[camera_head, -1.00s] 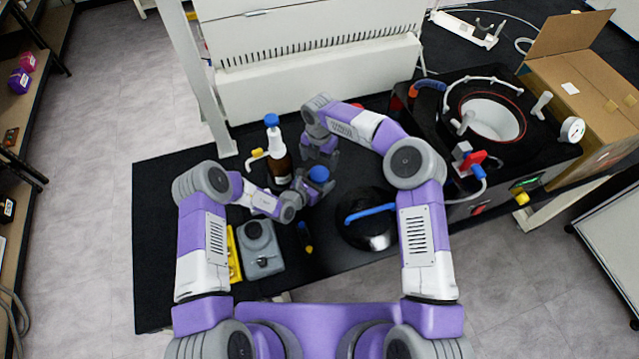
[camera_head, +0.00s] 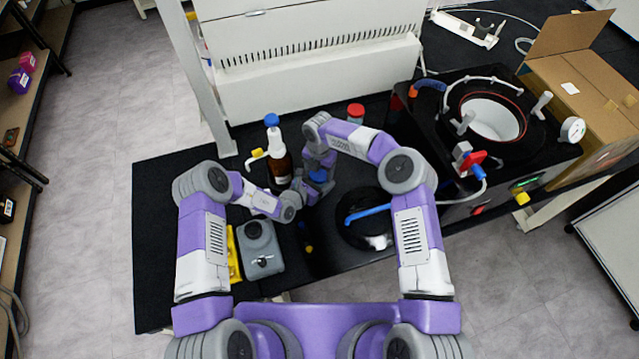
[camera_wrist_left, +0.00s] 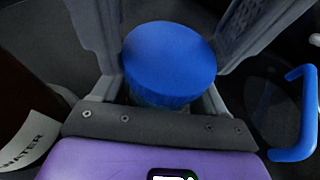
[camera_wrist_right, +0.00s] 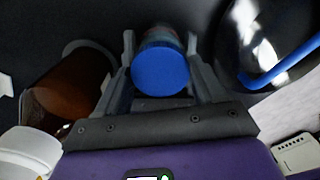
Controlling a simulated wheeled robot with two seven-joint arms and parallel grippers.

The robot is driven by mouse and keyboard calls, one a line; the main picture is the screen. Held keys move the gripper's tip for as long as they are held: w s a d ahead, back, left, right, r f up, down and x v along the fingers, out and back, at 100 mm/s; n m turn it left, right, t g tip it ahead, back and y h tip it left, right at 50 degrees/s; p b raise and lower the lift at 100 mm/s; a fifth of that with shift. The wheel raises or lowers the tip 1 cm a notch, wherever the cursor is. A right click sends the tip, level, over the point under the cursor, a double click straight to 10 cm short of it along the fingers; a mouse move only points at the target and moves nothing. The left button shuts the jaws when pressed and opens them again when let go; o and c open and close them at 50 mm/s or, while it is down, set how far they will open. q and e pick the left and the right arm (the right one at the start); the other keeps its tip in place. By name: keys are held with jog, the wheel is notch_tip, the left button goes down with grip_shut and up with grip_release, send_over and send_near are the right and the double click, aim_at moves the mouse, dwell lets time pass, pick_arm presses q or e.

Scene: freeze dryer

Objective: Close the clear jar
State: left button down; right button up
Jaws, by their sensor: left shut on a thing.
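The clear jar is mostly hidden between my grippers; its blue lid (camera_head: 318,175) shows in the head view. In the left wrist view the round blue lid (camera_wrist_left: 168,62) sits on top between the fingers. I cannot tell how firmly it is seated. My left gripper (camera_head: 304,193) is shut on the jar below the lid. My right gripper (camera_head: 318,164) is at the lid from the far side. In the right wrist view its fingers stand apart on either side of the lid (camera_wrist_right: 160,68); contact is unclear.
A dark round pan-like thing with a blue handle (camera_head: 368,212) is at the right. A grey device (camera_head: 260,250) lies front left. A red-capped container (camera_head: 356,112) stands behind.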

jog(key=c, duration=0.5)
jog(key=m, duration=0.3)
jog(key=shift+c, duration=0.2)
jog(key=m, duration=0.5)
jog(key=o, duration=1.2)
jog(key=shift+c, duration=0.2)
jog(key=shift+r, duration=2.25)
jog(key=shift+c, duration=0.4)
